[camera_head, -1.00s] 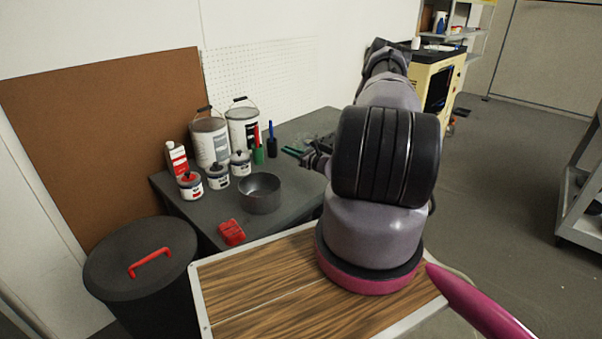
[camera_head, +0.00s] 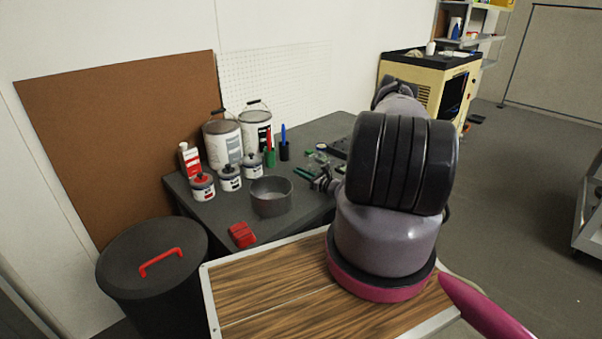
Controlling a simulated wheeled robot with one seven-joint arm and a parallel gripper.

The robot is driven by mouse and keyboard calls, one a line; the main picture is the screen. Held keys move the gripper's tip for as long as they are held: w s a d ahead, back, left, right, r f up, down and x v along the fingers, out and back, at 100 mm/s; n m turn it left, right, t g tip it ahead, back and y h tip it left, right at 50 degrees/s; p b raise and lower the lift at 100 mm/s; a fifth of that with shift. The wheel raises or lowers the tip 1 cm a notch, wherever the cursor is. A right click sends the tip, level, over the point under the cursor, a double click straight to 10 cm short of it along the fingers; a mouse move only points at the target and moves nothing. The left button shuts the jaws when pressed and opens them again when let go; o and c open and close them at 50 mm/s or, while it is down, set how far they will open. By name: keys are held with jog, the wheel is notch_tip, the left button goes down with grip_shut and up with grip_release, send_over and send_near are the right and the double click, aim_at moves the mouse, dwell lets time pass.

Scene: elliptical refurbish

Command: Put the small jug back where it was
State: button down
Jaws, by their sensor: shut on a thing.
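My gripper (camera_head: 322,182) is at the end of my arm, over the right part of the dark grey table (camera_head: 235,215). It is small in the head view, and my arm partly hides it. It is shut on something. A small, clear-looking shape (camera_head: 318,159) by the fingers fits the small jug, but its outline is hard to make out. I cannot tell whether it touches the table.
A grey round pan (camera_head: 271,197) stands left of my gripper, with a red block (camera_head: 242,235) at the front edge. Several paint cans (camera_head: 222,142), small pots (camera_head: 230,178) and brush holders (camera_head: 284,150) stand behind. A black bin (camera_head: 150,265) stands at left.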

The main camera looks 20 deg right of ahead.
jog(key=c, duration=0.9)
grip_release()
jog(key=shift+d+r, duration=0.1)
jog(key=v, duration=1.2)
jog(key=s+a+r+n+g+y, duration=0.15)
jog(key=a+r+n+g, duration=0.3)
jog(key=r, duration=0.55)
jog(key=a+r+n+g+y, duration=0.2)
jog(key=a+r+n+g, duration=0.3)
jog(key=r, duration=0.6)
jog(key=a+r+n+g+y, duration=0.25)
jog(key=a+r+n, duration=0.4)
jog(key=r, duration=0.35)
jog(key=s+a+r+n+t+h, duration=0.1)
jog(key=s+a+r+n+h, duration=0.1)
jog(key=s+r, duration=0.6)
jog(key=s+a+r+n+h, duration=0.2)
jog(key=s+r+n+h, duration=0.3)
jog(key=s+r, duration=0.2)
jog(key=s+a+r+n+t+h, duration=0.1)
jog(key=s+a+r+n+h, duration=0.1)
jog(key=s+r, duration=0.6)
jog(key=shift+s+a+r+n+t+h, duration=0.15)
jog(key=shift+s+n+h, duration=0.2)
jog(key=shift+s+h, duration=0.25)
jog(key=shift+s+a+r+n+t+h, duration=0.15)
jog(key=shift+s+n+h, duration=0.25)
jog(key=shift+s, duration=0.3)
